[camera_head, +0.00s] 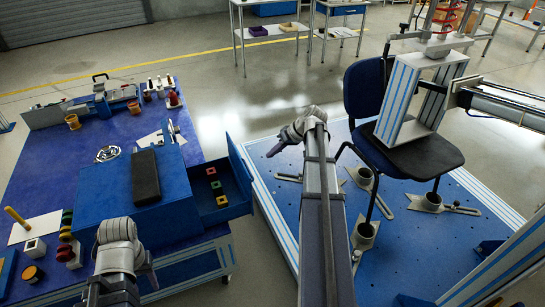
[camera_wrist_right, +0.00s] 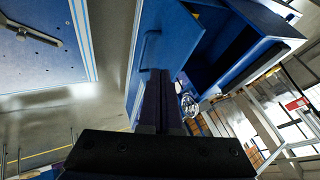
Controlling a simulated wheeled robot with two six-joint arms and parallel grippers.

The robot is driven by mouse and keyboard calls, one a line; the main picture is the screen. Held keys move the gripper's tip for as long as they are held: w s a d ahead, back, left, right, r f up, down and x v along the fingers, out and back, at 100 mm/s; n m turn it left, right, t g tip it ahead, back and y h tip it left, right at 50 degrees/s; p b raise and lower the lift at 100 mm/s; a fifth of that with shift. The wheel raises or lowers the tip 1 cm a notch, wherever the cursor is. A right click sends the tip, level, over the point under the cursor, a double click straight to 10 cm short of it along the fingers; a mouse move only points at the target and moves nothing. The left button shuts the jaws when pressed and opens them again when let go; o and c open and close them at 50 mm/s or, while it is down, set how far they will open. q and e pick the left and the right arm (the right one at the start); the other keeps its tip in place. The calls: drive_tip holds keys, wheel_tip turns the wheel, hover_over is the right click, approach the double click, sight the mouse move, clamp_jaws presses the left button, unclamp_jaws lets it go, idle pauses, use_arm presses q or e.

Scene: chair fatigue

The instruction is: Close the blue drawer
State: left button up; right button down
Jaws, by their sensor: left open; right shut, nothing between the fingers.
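The blue drawer (camera_head: 238,172) is pulled out from the right side of a blue cabinet (camera_head: 105,200) on the blue table, with its front panel facing right. Small coloured blocks (camera_head: 216,186) lie inside. In the right wrist view the drawer's blue front panel (camera_wrist_right: 172,35) and its handle (camera_wrist_right: 147,48) lie ahead of my shut, empty right gripper (camera_wrist_right: 158,75). In the head view my right gripper (camera_head: 274,150) is right of the drawer, apparently apart from it. My left gripper (camera_head: 152,275) is open, low in front of the cabinet; its fingers show poorly.
A black pad (camera_head: 145,178) lies on the cabinet top. A blue platform (camera_head: 300,210) with a test frame (camera_head: 415,85) and a dark chair (camera_head: 400,140) stands to the right. Floor shows between table and platform. Tools and small parts cover the table's far side.

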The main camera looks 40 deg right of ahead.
drive_tip(key=w+a+f+b, duration=0.4)
drive_tip(key=a+f, duration=0.1)
drive_tip(key=a, duration=0.1)
drive_tip(key=shift+a, duration=0.15)
drive_tip(key=shift+f, duration=0.1)
idle(0.3)
drive_tip(key=w+a, duration=0.2)
drive_tip(key=a, duration=0.8)
drive_tip(key=w+a, duration=0.2)
drive_tip(key=a, duration=0.8)
drive_tip(key=shift+w, duration=0.4)
drive_tip(key=shift+a, duration=0.25)
